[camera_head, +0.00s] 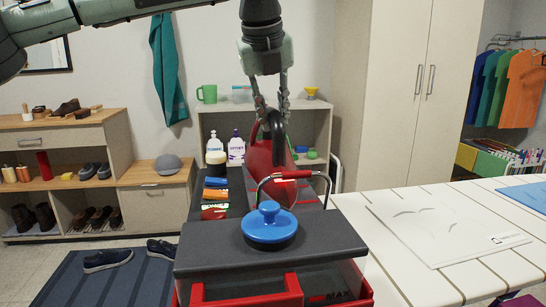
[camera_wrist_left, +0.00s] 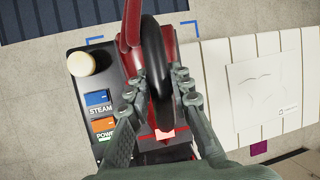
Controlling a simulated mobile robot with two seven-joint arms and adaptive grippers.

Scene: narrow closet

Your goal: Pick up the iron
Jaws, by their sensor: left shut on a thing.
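The iron (camera_head: 270,170) is red with a black handle. In the head view it hangs upright in my left gripper (camera_head: 270,105), above the dark surface behind the grey-topped box. My left gripper comes down from above and is shut on the iron's black handle. In the left wrist view the fingers (camera_wrist_left: 160,95) stand on both sides of the dark handle, and red parts of the iron (camera_wrist_left: 132,25) show beyond. I cannot tell whether the iron touches anything below. My right gripper is in neither view.
A grey-and-red box (camera_head: 215,257) with a blue knob (camera_head: 270,224) stands in front. A white slatted board (camera_head: 380,272) lies at the right. Detergent bottles (camera_head: 236,150) stand behind. A shoe shelf (camera_head: 70,137) is at the left, and tall cabinet doors (camera_head: 425,45) are at the right.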

